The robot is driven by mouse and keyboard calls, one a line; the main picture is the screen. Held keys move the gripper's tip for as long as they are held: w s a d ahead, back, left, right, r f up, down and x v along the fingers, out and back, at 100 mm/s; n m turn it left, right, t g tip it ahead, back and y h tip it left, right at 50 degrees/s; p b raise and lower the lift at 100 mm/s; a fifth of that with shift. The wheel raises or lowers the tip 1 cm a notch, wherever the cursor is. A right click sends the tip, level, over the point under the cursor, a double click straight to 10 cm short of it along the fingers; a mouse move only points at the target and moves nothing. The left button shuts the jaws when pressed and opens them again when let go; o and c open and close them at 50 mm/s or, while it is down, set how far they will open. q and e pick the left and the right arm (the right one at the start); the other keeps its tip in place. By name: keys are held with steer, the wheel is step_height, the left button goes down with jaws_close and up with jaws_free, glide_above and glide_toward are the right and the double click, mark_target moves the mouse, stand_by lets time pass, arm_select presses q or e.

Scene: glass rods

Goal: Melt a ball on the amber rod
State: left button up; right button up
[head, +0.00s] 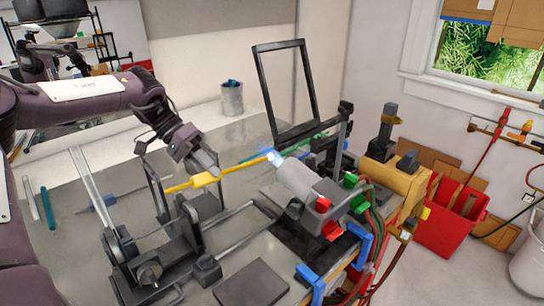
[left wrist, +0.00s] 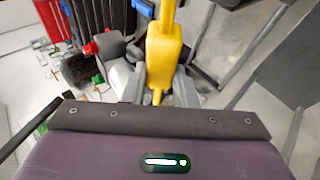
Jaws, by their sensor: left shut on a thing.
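My left gripper (head: 212,172) is shut on the yellow holder (head: 205,180) of the amber rod (head: 245,164). The rod slants up to the right, and its far tip is at or very close to the small blue-white flame (head: 274,157) at the torch's mouth. The grey torch (head: 308,186), with red and green knobs, stands on the bench fixture. In the left wrist view the yellow holder (left wrist: 163,52) runs between my fingers, with the torch (left wrist: 118,72) to its left. Whether the glass tip has rounded is too small to tell. My right gripper is not in view.
A metal rod stand (head: 185,230) is below my left gripper. A black upright frame (head: 283,90) stands behind the torch. A grey cup (head: 232,98) stands at the back.

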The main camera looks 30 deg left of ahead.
arm_select(q)
step_height(320, 180, up, 11)
steer(key=p, duration=0.6)
steer(key=shift+p, duration=0.35)
